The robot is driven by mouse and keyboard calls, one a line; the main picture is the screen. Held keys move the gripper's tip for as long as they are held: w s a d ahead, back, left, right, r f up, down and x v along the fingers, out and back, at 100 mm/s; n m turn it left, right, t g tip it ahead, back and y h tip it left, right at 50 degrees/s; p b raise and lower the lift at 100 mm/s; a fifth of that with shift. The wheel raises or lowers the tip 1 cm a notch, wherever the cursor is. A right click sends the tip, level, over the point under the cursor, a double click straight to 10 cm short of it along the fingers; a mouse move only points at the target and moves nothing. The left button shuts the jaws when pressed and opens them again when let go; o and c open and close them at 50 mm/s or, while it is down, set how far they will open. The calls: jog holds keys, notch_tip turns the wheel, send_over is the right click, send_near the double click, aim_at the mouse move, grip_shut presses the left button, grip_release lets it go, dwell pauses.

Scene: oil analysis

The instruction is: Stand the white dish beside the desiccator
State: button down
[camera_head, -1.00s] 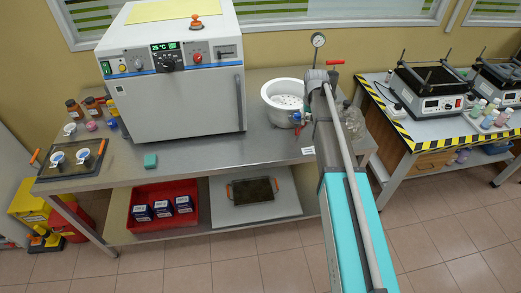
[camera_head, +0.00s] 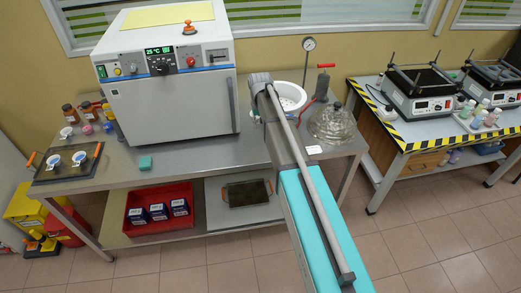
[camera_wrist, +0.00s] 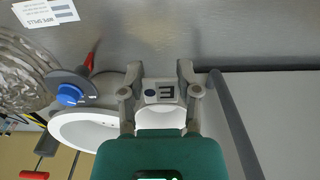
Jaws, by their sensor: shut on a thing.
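My gripper (camera_wrist: 158,78) is shut on the white dish (camera_wrist: 160,118). The dish shows between the fingers in the wrist view, with a small marked tab (camera_wrist: 161,91) bearing a dark sign and a blue dot. My gripper's body hides part of the dish. The desiccator's white bowl (camera_head: 291,96) stands open on the steel bench and also shows left of the dish in the wrist view (camera_wrist: 84,132). Its clear glass lid (camera_head: 333,123) lies on the bench to the right.
The oven (camera_head: 168,100) stands close at left; its door handle (camera_wrist: 234,120) is right of my gripper in the wrist view. A blue knob (camera_wrist: 70,95) is near the bowl. A pump with red handle (camera_head: 326,66) stands behind. Bare bench (camera_wrist: 150,35) shows beyond the fingertips.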

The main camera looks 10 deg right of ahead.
jog(key=shift+a, duration=0.1)
dwell(0.3)
jog(key=s+d+f+b, duration=0.1)
jog(key=s+d, duration=0.2)
jog(key=s, duration=0.3)
jog(key=s+d+f+b, duration=0.2)
jog(key=s+d, duration=0.1)
jog(key=s, duration=0.4)
jog(key=shift+s, duration=0.2)
jog(key=shift+f, duration=0.1)
jog(key=w+a+f+b, duration=0.1)
jog(key=w+f+b, duration=0.2)
jog(key=w, duration=0.1)
jog(key=w+a+f+b, duration=0.1)
jog(key=w+f+b, duration=0.2)
jog(key=w, duration=0.1)
jog(key=w+a+f+b, duration=0.2)
jog(key=w+f+b, duration=0.1)
jog(key=w, duration=0.1)
jog(key=shift+w, duration=0.35)
jog(key=shift+f, duration=0.1)
